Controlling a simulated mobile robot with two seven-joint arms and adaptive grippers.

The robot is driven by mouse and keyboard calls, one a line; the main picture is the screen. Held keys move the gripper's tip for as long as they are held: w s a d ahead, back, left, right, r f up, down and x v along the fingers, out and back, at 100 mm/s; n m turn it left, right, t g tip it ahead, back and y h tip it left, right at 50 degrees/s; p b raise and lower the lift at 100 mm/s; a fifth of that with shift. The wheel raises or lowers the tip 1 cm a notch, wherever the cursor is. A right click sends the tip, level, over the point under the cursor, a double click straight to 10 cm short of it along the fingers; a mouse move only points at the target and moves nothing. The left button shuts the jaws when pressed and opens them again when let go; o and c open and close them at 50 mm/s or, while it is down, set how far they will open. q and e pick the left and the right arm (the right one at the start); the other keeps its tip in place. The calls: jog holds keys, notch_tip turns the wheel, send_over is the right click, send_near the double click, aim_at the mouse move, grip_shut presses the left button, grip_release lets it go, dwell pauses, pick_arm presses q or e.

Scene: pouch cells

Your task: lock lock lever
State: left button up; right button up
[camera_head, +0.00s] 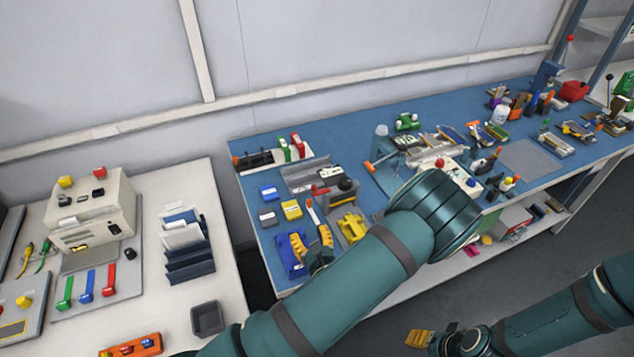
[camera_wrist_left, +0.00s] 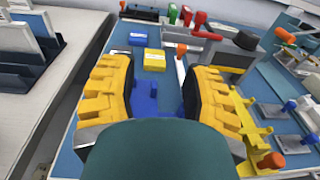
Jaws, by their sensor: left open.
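A white lever with an orange tip (camera_head: 312,213) stands just beyond my left gripper (camera_head: 312,243), at the front left of the blue bench. It also shows in the left wrist view (camera_wrist_left: 180,66), ahead of the gap and nearer the right finger. I cannot tell for sure that it is the lock lever. A blue fixture (camera_wrist_left: 157,97) lies between and below the yellow fingers of the left gripper (camera_wrist_left: 158,88). The left gripper is open and empty. My right gripper (camera_head: 432,340) is low at the bottom of the head view, away from the bench; its jaw gap is unclear.
A yellow bracket (camera_head: 352,228) stands close right of the left gripper. Blue and yellow boxes (camera_head: 291,210) lie behind it, with a grey fixture (camera_head: 305,174) farther back. A white table (camera_head: 228,270) with a file rack (camera_head: 186,245) is at left, across a gap.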

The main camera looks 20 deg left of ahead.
aim_at(314, 190)
pick_arm(q)
jog(key=w+a+t, duration=0.1)
jog(key=w, duration=0.3)
jog(key=w+a+r+m+t+h, duration=0.1)
jog(key=w+a, duration=0.1)
jog(key=w, duration=0.3)
jog(key=w+a+r+m, duration=0.1)
jog(key=w+a, duration=0.1)
jog(key=w, duration=0.3)
jog(key=shift+a+t+h, duration=0.2)
jog(key=shift+t+h, duration=0.1)
jog(key=shift+t, duration=0.1)
grip_shut()
